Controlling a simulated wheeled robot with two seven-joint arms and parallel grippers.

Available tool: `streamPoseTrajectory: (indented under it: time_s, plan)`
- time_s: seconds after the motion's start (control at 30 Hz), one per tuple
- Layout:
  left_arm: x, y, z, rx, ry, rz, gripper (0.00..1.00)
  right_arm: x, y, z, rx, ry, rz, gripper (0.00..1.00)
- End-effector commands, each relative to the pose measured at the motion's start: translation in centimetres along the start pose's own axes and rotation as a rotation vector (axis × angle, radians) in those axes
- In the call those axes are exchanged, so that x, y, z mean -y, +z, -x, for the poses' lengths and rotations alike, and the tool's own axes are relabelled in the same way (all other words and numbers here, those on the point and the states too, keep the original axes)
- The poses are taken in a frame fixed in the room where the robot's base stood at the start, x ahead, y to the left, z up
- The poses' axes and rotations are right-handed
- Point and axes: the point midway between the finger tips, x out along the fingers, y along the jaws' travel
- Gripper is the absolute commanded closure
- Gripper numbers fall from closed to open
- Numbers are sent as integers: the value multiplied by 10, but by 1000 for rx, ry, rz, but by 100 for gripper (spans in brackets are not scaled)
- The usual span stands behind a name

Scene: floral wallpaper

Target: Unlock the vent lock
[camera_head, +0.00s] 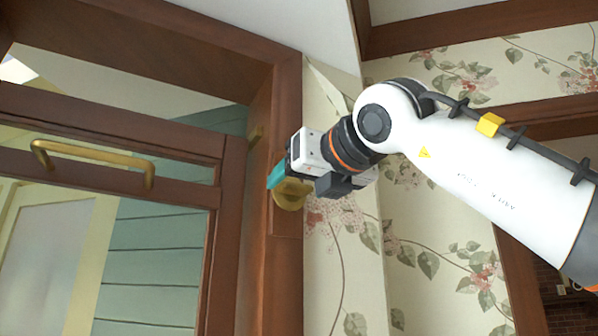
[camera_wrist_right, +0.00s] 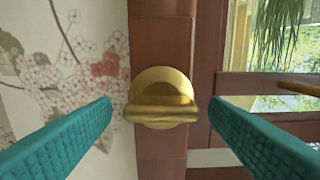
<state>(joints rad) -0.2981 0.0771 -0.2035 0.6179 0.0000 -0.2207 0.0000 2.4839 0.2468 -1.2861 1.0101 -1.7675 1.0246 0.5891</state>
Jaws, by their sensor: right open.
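The vent lock is a brass knob with a round base and a flat bar handle (camera_wrist_right: 160,97). In the right wrist view it sits on a brown wooden post, its bar lying level. It also shows in the head view (camera_head: 290,196), partly hidden behind my gripper. My right gripper (camera_head: 273,178) is at the lock in the head view. In the right wrist view its two teal fingers (camera_wrist_right: 160,108) are open, one on each side of the bar, with gaps on both sides. My left gripper is not in view.
A brown-framed glass window (camera_head: 110,220) with a brass handle (camera_head: 95,160) stands left of the post. Floral wallpaper (camera_head: 425,215) covers the wall to the right. A brown frame (camera_head: 520,260) stands at the far right.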

Motion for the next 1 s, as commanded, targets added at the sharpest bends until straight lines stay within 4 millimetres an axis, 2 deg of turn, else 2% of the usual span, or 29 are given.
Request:
streamPoseTrajectory:
  time_s: [0.03, 0.13, 0.4, 0.47, 0.7, 1.0]
  plan:
    - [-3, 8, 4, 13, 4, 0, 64, 0, -2, -5, 1, 0, 0, 31]
    - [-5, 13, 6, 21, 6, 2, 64, 1, 0, -10, 1, -1, 0, 31]
    - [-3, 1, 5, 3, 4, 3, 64, 1, 1, -11, 0, -1, 0, 31]
    - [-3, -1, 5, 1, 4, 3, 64, 0, 1, -11, 0, -1, 0, 37]
    - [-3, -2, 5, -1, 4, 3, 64, 0, 0, -11, 0, -1, 0, 76]
    - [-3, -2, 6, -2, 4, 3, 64, 0, 0, -11, 0, -1, 39, 76]
